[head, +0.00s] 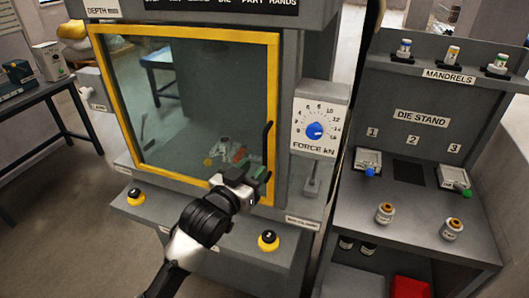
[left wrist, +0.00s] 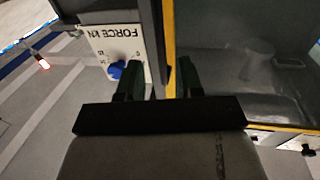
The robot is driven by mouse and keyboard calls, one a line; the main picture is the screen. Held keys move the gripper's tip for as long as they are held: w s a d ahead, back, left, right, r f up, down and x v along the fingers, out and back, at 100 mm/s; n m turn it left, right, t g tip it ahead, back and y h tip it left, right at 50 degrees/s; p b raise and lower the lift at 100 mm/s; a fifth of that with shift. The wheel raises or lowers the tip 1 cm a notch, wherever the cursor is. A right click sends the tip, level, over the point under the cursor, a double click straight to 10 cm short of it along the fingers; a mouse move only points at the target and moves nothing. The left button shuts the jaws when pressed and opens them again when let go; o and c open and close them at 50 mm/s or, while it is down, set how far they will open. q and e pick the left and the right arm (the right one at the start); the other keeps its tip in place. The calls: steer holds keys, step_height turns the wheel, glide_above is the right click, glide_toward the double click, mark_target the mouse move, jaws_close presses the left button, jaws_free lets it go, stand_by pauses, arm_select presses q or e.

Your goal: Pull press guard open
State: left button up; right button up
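The press guard (head: 180,180) is a clear panel in a yellow frame, shut across the front of the grey press in the head view. Its black upright handle (head: 267,142) is on the frame's right side. My left gripper (head: 258,170) is just below and in front of the handle's lower end. In the left wrist view, the two dark green fingers (left wrist: 160,68) stand apart, with the yellow frame edge (left wrist: 169,45) behind the gap. My right gripper is not in view.
A force dial with a blue knob (head: 314,130) is right of the guard. Black-and-yellow buttons (head: 268,241) sit on the ledge below. The die stand (head: 420,205) with mandrels and dies stands to the right. A side table (head: 45,95) is at left.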

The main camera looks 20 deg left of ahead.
mark_target(264, 158)
arm_select(q)
steer(key=p+x, duration=0.1)
steer(key=x, duration=0.5)
steer(key=shift+c, duration=0.3)
jaws_close()
